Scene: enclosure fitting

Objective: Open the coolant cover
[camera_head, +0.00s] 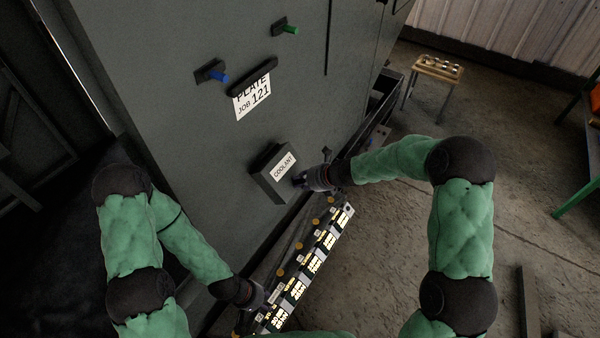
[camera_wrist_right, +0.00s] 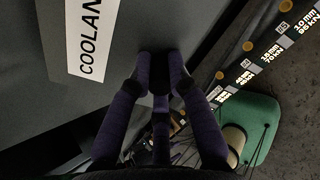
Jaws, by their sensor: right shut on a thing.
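The coolant cover (camera_head: 277,173) is a dark box-like flap with a white COOLANT label on the front of the grey cabinet. Its top edge stands out from the cabinet face, and it looks tilted. The label also shows large in the right wrist view (camera_wrist_right: 88,38). What lies between the fingertips is mostly hidden. My left gripper (camera_head: 256,297) is low, by the labelled rail; its fingers are too small to read.
Above are a blue peg (camera_head: 218,77), a green peg (camera_head: 290,30), a dark handle and a job plate (camera_head: 252,101). A small stool (camera_head: 437,68) stands far right on open floor.

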